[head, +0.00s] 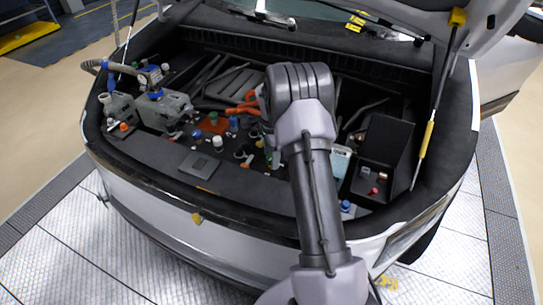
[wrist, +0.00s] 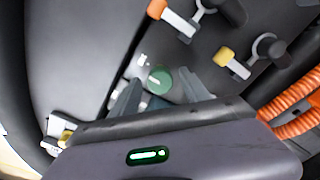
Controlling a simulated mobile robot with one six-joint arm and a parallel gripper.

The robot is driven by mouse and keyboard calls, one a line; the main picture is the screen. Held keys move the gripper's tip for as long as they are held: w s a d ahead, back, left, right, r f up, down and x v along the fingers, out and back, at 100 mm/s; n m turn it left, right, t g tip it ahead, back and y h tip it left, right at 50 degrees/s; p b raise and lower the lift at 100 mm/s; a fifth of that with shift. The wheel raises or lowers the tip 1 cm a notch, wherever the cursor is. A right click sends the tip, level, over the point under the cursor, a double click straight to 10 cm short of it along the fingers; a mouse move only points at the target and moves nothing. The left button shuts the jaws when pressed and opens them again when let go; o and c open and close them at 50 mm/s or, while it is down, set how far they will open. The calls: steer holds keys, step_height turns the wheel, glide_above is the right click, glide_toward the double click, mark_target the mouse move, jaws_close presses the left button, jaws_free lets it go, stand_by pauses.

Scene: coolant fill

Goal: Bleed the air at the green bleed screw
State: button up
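The green bleed screw (wrist: 158,79) shows in the wrist view as a round green cap, seen from above. My gripper (wrist: 161,88) has its two grey fingers apart, one on each side of the green cap. I see a gap between the fingers, but cannot tell whether either finger touches the screw. The front of my gripper's body hides what lies below the cap in the picture. In the head view my arm reaches over the front of the open compartment and mostly hides the gripper and the place where it works.
In the wrist view, an orange-tipped valve (wrist: 178,20) and a yellow-tipped valve (wrist: 233,63) stand close by. An orange corrugated hose (wrist: 292,116) runs at the right. In the head view, grey reservoirs (head: 165,110) stand at left and a black open box (head: 385,155) at right.

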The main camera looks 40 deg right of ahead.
jaws_close()
steer(key=n+p, duration=0.1)
steer(key=n, duration=0.3)
steer(key=shift+r, duration=0.1)
steer(key=n+p, duration=0.1)
steer(key=n, duration=0.3)
steer(key=shift+n+p, duration=0.3)
steer(key=n+p, duration=0.1)
steer(key=n, duration=0.3)
steer(key=shift+n+p, duration=0.5)
steer(key=shift+n, duration=1.5)
